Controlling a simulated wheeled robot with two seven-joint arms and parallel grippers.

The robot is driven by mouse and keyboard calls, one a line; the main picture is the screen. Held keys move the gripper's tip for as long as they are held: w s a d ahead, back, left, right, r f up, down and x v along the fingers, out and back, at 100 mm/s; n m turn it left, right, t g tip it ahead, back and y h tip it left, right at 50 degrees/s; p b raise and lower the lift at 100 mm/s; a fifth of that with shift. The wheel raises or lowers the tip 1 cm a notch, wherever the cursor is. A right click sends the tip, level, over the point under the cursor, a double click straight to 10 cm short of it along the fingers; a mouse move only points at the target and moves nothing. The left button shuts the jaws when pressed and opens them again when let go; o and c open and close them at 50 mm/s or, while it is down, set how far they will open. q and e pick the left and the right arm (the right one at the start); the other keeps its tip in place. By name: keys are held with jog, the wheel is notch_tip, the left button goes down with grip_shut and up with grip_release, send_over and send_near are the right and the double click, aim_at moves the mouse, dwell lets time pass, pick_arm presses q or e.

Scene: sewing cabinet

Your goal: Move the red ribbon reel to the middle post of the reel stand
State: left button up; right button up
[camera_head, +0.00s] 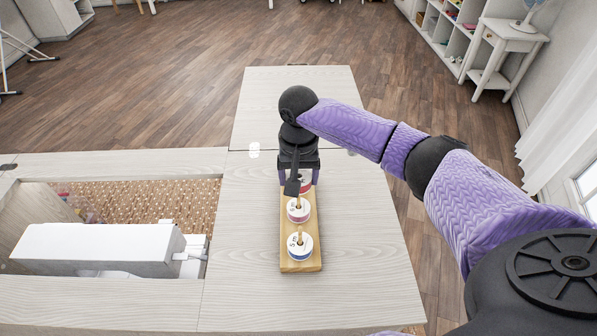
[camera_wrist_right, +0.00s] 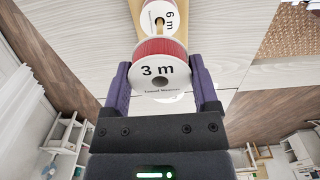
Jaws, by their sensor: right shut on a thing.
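The red ribbon reel (camera_wrist_right: 160,68), with white faces marked "3 m", is between the fingers of my right gripper (camera_wrist_right: 160,85), which is shut on it. No post shows through its hole. In the head view the reel (camera_head: 305,184) is partly hidden under the gripper (camera_head: 299,180), at the far end of the wooden reel stand (camera_head: 301,265). A pinkish reel (camera_head: 298,215) sits around the stand's middle post, its post top showing. I cannot tell how high the red reel is above the stand. My left gripper is out of view.
The stand is on a pale wooden cabinet top (camera_head: 365,245) with free room on both sides. To the left, a white sewing machine (camera_head: 95,245) lies in an opening.

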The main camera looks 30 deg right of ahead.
jog(key=shift+f, duration=0.35)
jog(key=shift+f, duration=0.2)
jog(key=shift+f, duration=1.35)
jog(key=o, duration=1.1)
notch_tip(320, 180, up, 9)
jog(key=p, duration=0.3)
jog(key=shift+r+p, duration=0.2)
jog(key=shift+p, duration=0.15)
jog(key=shift+r, duration=0.3)
